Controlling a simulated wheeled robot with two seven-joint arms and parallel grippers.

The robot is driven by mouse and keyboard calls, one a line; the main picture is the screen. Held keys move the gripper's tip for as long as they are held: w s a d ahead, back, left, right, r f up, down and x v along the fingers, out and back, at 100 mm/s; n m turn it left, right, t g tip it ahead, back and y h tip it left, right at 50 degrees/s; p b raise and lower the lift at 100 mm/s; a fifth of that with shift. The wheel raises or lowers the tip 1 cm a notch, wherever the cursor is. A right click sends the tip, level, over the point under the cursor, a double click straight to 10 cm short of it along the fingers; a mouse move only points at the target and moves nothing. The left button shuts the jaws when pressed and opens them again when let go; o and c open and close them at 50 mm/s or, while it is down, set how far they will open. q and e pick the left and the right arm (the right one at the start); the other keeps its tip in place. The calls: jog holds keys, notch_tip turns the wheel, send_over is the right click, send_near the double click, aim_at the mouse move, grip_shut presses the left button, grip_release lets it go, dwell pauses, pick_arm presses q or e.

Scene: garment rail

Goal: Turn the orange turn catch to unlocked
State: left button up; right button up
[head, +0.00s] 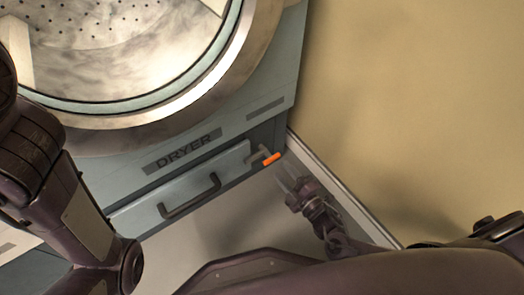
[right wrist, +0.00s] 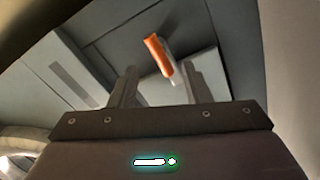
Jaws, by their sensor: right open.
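The orange turn catch (head: 271,159) sits at the right end of the grey drawer front under the DRYER label. It also shows in the right wrist view (right wrist: 159,55), beyond and between the fingertips. My right gripper (head: 285,178) is open and empty, just below and to the right of the catch. In the right wrist view its two fingers (right wrist: 155,78) stand apart, and they seem not to touch the catch. My left arm shows at the left of the head view, but its gripper is out of view.
The dryer (head: 240,125) with its round glass door fills the upper left. A drawer handle (head: 190,196) sticks out left of the catch. A beige wall (head: 420,110) with a pale skirting board stands close on the right. Bare floor lies below the drawer.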

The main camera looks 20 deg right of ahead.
aim_at(270, 156)
jog(key=b+x, duration=0.3)
jog(key=x, duration=0.3)
jog(key=shift+w+a+f+b, duration=0.1)
jog(key=shift+w+f+b, duration=0.05)
jog(key=shift+w+b, duration=0.25)
jog(key=shift+w+a, duration=0.1)
jog(key=shift+w, duration=0.2)
